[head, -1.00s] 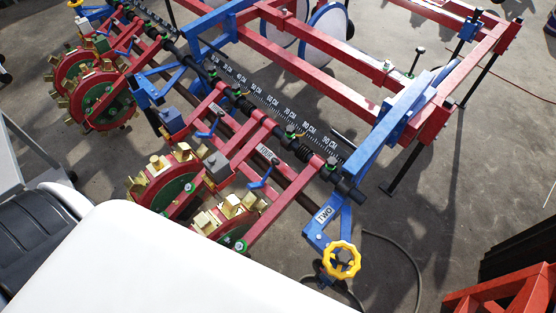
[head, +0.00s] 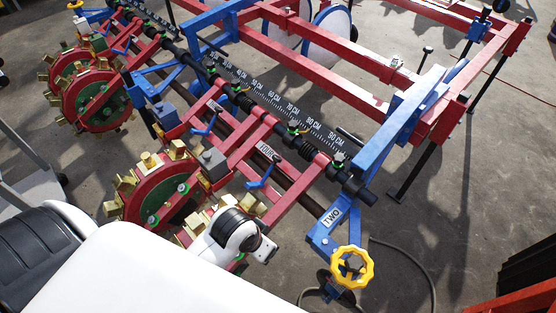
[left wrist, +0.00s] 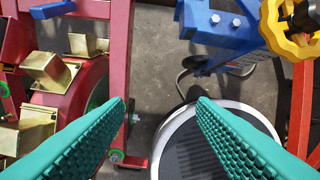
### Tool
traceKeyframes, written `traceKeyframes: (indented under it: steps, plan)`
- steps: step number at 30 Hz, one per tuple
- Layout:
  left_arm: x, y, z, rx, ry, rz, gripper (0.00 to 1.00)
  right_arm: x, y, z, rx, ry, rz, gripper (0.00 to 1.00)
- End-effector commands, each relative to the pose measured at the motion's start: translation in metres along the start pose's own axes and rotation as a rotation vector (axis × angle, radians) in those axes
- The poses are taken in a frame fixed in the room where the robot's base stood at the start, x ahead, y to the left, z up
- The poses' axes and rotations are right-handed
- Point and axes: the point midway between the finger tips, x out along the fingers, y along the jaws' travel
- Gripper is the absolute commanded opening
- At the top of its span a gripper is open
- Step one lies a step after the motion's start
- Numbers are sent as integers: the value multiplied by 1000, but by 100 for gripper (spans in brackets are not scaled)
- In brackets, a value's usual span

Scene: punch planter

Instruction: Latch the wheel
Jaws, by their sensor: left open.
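The planter's red punch wheels with brass cups stand at the left in the head view. The near one (head: 160,195) also shows at the left of the left wrist view (left wrist: 75,90). Small blue handles sit on the red arms above them, one by the FOUR label (head: 260,180) and one farther back (head: 205,129). A blue handle end shows at the top left of the left wrist view (left wrist: 52,9). My left gripper (left wrist: 160,103) is open and empty, its teal fingers apart beside a red bar. In the head view only my white arm shows; fingertips are hidden. My right gripper is out of view.
A yellow handwheel (head: 352,267) sits on the blue bracket (head: 322,235) marked TWO, right of my arm; it also shows in the left wrist view (left wrist: 288,22). A black bar with a centimetre scale runs behind. A dark hose (head: 415,255) lies on the concrete floor.

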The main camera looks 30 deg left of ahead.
Motion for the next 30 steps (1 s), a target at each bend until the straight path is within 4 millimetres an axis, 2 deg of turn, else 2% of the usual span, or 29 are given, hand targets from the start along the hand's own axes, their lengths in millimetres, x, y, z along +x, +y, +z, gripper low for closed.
traceKeyframes:
  steps: [5,10,17,23,30]
  plan:
    - [14,-11,33,23,22,-37,51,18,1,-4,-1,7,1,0]
    - [32,-17,70,43,63,-54,51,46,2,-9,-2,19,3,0]
    - [53,-3,132,37,152,-14,51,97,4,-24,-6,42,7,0]
    - [54,34,189,-27,226,75,51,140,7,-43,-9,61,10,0]
    - [28,96,252,-174,287,200,51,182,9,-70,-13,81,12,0]
